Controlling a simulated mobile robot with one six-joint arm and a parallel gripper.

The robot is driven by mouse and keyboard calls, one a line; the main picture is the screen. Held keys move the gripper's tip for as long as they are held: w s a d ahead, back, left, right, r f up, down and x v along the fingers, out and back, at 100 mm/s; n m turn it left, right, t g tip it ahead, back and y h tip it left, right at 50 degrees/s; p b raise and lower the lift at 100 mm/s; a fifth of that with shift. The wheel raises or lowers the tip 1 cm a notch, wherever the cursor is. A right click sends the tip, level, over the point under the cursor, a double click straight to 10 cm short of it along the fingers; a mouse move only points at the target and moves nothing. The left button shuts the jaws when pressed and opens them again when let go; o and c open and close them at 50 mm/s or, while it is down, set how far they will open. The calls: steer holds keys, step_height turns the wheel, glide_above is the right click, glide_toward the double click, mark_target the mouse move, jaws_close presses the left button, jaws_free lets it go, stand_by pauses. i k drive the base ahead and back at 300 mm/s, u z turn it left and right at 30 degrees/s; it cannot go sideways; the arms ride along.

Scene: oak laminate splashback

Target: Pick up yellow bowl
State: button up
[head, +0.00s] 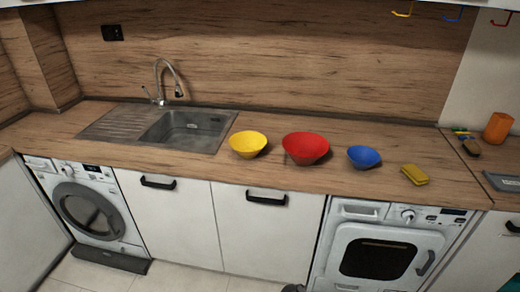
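The yellow bowl (248,143) stands upright on the wooden worktop, just right of the sink. It is the leftmost of three bowls, and its open top and inside show. Nothing is touching it that I can see. My gripper cannot be made out in the head view. A small dark shape shows at the bottom edge, too cut off to identify.
A larger red bowl (306,148) and a small blue bowl (363,157) stand to its right, then a yellow sponge (414,174). The sink (185,131) and tap (166,82) are on its left. An orange cup (497,128) stands far right. The worktop (285,178) before the bowls is clear.

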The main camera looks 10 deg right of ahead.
mark_target(248, 145)
steer(key=z, duration=4.25)
steer(key=i, duration=0.1)
steer(key=u, duration=2.85)
steer(key=i, duration=0.75)
steer(key=u, duration=0.6)
